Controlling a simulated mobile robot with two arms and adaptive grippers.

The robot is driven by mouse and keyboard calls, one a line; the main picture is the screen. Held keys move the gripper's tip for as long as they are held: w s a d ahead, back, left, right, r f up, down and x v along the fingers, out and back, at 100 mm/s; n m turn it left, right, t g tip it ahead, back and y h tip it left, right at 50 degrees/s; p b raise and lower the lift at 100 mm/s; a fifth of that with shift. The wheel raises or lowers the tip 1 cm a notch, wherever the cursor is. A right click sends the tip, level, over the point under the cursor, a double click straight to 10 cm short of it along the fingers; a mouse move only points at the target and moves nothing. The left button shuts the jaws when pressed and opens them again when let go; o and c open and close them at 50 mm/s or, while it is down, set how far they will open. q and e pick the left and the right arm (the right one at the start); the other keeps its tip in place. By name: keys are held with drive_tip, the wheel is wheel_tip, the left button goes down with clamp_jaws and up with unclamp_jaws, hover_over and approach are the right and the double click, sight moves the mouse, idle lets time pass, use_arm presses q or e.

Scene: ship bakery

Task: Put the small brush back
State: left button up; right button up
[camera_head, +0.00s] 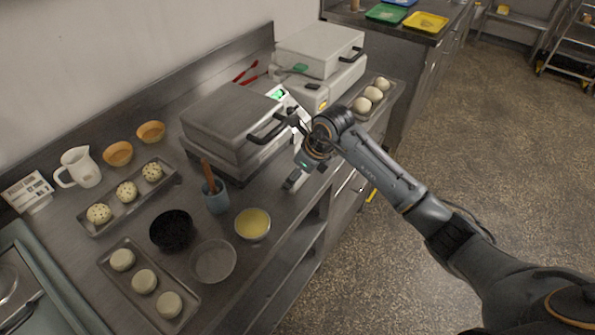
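A small brush with a brown wooden handle (207,172) stands tilted in a blue cup (216,201) on the steel counter. Its lower end is hidden inside the cup. My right gripper (293,183) is in front of the right side of the nearer press, above the counter's front edge. It is to the right of the cup and apart from it. I see nothing held in it, but its fingers are too small to tell open from shut. My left gripper is not in view.
Near the cup are a yellow-filled bowl (252,224), a black bowl (171,230), a clear bowl (213,261) and a tray of dough pieces (119,288). Two presses with handles, the nearer one (228,122), stand behind. A white jug (79,167) is at left.

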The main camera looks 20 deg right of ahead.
drive_tip(key=shift+f, duration=0.25)
drive_tip(key=o, duration=1.1)
drive_tip(key=shift+r, duration=0.2)
drive_tip(key=shift+d+r, duration=0.1)
drive_tip(key=shift+r, duration=0.2)
drive_tip(key=b+v, duration=0.2)
drive_tip(key=v, duration=0.9)
drive_tip(key=shift+s, duration=0.15)
drive_tip(key=shift+r, duration=0.15)
